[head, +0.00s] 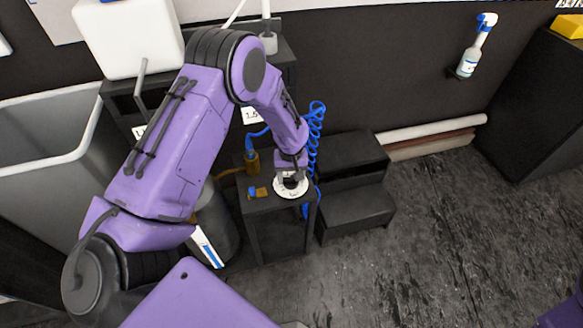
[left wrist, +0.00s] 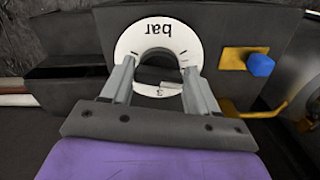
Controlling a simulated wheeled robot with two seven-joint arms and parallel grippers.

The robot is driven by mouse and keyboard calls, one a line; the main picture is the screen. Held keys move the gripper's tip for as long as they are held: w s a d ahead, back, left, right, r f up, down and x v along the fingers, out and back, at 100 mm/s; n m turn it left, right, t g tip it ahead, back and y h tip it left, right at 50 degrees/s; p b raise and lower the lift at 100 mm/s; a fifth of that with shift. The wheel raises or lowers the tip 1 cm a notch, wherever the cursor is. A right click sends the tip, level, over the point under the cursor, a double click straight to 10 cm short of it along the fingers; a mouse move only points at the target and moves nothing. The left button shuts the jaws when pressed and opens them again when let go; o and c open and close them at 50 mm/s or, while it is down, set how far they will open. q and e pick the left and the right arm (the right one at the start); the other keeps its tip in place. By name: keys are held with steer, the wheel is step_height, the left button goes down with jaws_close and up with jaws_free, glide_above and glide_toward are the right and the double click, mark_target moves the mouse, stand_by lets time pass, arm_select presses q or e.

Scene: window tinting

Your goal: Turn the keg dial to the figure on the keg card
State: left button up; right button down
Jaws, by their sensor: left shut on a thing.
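The dial is a white disc (head: 281,192) on top of a small black stand. In the left wrist view its white face (left wrist: 130,42) shows "bar" upside down at the far side and a "3" at the near side. My left gripper (head: 290,176) points down over the dial. In the left wrist view its two fingers (left wrist: 160,80) are shut on the dial's dark knob, one on each side. A white card (head: 252,115) on the black shelf behind reads about "1.5". Another card (head: 139,131) further left is mostly hidden by my arm. My right gripper is not in view.
A brass fitting with a blue tap (head: 256,193) sits beside the dial, also in the left wrist view (left wrist: 260,65). A blue coiled hose (head: 314,140) hangs behind. Black steps (head: 355,190) stand close on the right. A grey bin (head: 40,130) is at left. Floor at right is clear.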

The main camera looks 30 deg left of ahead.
mark_target(290, 178)
arm_select(q)
steer(key=shift+a+m+p, duration=0.1)
steer(key=shift+m+p, duration=0.45)
steer(key=shift+m, duration=1.35)
steer(key=o, duration=1.1)
steer(key=shift+c, duration=0.2)
steer(key=shift+r, duration=0.1)
step_height(290, 178, up, 10)
steer(key=shift+r, duration=0.2)
